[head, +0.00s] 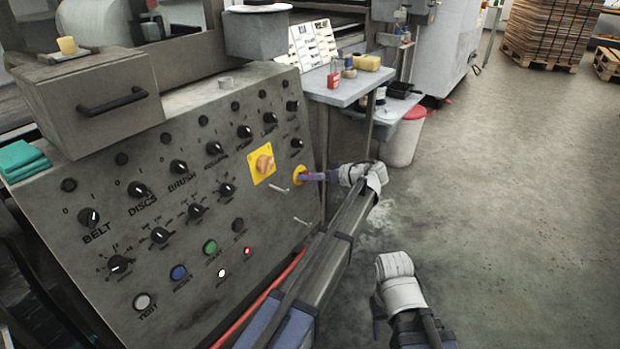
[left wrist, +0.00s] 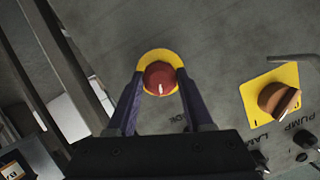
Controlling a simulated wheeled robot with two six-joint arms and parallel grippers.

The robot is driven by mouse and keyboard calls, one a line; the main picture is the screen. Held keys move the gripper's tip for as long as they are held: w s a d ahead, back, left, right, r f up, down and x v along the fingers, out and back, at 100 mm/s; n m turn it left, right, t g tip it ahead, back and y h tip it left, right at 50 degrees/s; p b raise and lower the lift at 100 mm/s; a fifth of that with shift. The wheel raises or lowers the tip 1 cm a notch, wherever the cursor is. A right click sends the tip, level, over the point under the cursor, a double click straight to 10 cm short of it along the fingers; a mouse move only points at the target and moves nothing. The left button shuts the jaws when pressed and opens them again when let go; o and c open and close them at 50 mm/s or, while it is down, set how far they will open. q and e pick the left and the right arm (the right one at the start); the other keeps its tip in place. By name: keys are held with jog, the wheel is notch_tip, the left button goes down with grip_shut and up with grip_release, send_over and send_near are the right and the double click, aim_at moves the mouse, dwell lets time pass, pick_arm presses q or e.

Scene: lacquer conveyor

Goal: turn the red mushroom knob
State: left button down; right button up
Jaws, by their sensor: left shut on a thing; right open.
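The red mushroom knob (left wrist: 160,77) sits on a round yellow collar (left wrist: 158,57) on the sloping grey panel. In the left wrist view it lies between my two dark purple fingers, with a small white mark on its lower edge. My left gripper (head: 312,176) reaches it from the right in the head view and is shut on it.
An orange rotary switch (head: 264,164) on a yellow plate is left of the knob, with metal handles (head: 279,189) close by. Several black dials and coloured buttons fill the panel. A small table (head: 345,90) and a red-lidded bin (head: 407,135) stand behind.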

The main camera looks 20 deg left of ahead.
pick_arm(q)
jog(key=shift+m, duration=1)
jog(key=shift+g, duration=0.3)
jog(key=shift+c, duration=1.5)
grip_release()
jog(key=p+v, duration=0.2)
jog(key=v, duration=0.5)
jog(key=shift+d, duration=0.4)
jog(key=shift+s, duration=0.1)
